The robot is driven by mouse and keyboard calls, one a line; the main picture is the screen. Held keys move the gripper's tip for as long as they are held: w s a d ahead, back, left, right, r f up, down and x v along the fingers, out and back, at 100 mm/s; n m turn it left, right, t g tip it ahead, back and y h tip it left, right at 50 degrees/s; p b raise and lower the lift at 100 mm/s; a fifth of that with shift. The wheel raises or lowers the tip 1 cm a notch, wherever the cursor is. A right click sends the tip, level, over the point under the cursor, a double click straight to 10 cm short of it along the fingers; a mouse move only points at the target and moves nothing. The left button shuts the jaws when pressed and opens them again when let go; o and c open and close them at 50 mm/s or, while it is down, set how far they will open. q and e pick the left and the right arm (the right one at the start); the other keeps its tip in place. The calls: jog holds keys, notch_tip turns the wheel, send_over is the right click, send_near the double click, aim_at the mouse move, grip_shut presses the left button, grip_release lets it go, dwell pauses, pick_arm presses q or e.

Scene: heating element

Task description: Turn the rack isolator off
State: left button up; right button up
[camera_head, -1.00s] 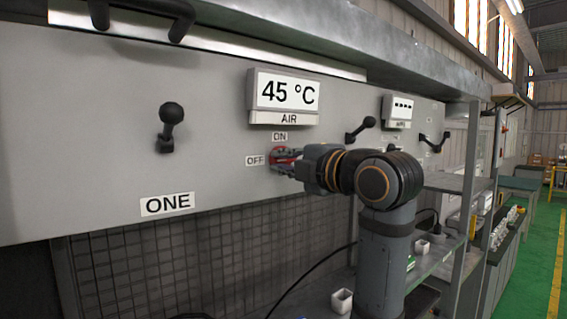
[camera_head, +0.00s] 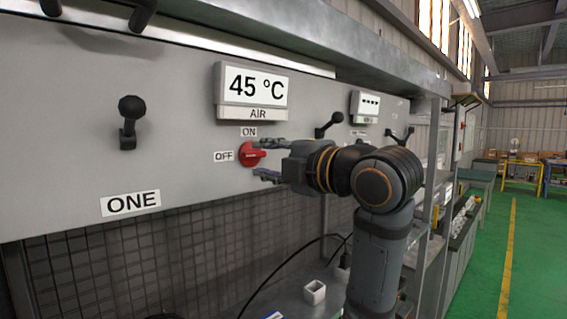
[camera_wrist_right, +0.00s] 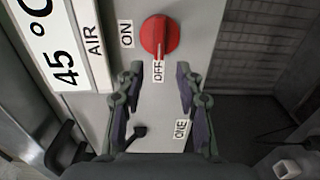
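The rack isolator is a red rotary knob (camera_head: 250,154) on the grey panel, below the 45 °C AIR display. It also shows in the right wrist view (camera_wrist_right: 160,37), where its ridge and white mark point toward the OFF label (camera_wrist_right: 158,71). The ON label (camera_head: 248,132) sits above the knob in the head view. My right gripper (camera_head: 266,159) is open and empty, just right of the knob. In the wrist view its two fingers (camera_wrist_right: 159,76) are spread wide, with the knob beyond their tips. My left gripper is not in view.
A black ball-topped lever (camera_head: 130,121) stands out left of the knob, above the ONE label (camera_head: 131,203). Another lever (camera_head: 328,125) is to the right. A metal ledge overhangs the panel. A small white box (camera_head: 315,292) is on the shelf below.

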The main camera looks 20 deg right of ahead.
jog(key=v, duration=0.7)
jog(key=shift+s, duration=0.35)
jog(key=shift+d, duration=0.15)
